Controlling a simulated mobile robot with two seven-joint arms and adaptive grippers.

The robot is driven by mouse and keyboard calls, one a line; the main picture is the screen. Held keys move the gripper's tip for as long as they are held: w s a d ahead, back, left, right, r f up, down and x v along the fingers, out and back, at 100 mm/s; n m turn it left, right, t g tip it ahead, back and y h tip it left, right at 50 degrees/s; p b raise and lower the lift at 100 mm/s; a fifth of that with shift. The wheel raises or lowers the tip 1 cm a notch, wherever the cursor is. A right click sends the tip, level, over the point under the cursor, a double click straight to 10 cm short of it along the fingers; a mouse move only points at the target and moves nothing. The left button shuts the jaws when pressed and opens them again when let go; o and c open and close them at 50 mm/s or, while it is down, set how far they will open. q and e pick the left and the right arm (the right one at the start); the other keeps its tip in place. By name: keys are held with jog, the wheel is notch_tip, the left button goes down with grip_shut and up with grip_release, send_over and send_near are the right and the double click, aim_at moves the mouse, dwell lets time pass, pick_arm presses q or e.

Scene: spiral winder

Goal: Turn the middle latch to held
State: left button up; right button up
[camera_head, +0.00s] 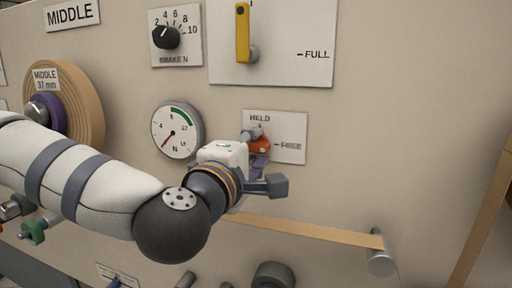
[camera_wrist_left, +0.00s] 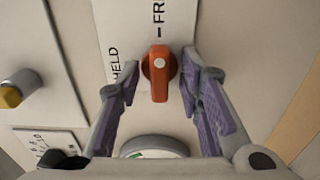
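The middle latch (camera_head: 260,146) is an orange knob on a white plate (camera_head: 289,124) marked HELD at the top and FREE at the right. It is partly hidden by my gripper in the head view. In the left wrist view, the latch (camera_wrist_left: 160,72) has its bar lined up with the FREE mark, not with HELD. My left gripper (camera_wrist_left: 162,76) is open, with one purple-padded finger on each side of the latch. Gaps show between the latch and both fingers; the right one is narrower. My left gripper (camera_head: 257,148) reaches the plate from the left in the head view. My right gripper is not in view.
A round gauge (camera_head: 176,131) sits close left of the latch plate. A yellow lever (camera_head: 243,33) is above. A tan strip (camera_head: 310,231) runs below to a grey roller (camera_head: 380,254). The panel right of the plate is bare.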

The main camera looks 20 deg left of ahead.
pick_arm(q)
jog(key=shift+s, duration=0.1)
jog(key=shift+c, duration=0.3)
grip_shut()
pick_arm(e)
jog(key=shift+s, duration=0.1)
pick_arm(q)
jog(key=shift+r+n, duration=0.15)
jog(key=shift+n, duration=0.15)
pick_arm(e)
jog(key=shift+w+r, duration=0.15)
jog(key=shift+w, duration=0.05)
pick_arm(q)
jog(key=n+p, duration=0.1)
jog(key=n, duration=0.2)
jog(key=shift+r, duration=0.15)
jog(key=n+p, duration=0.1)
jog(key=n, duration=0.4)
jog(key=n+p, duration=0.1)
jog(key=n, duration=0.3)
jog(key=shift+a+n, duration=0.1)
jog(key=shift+n, duration=2.5)
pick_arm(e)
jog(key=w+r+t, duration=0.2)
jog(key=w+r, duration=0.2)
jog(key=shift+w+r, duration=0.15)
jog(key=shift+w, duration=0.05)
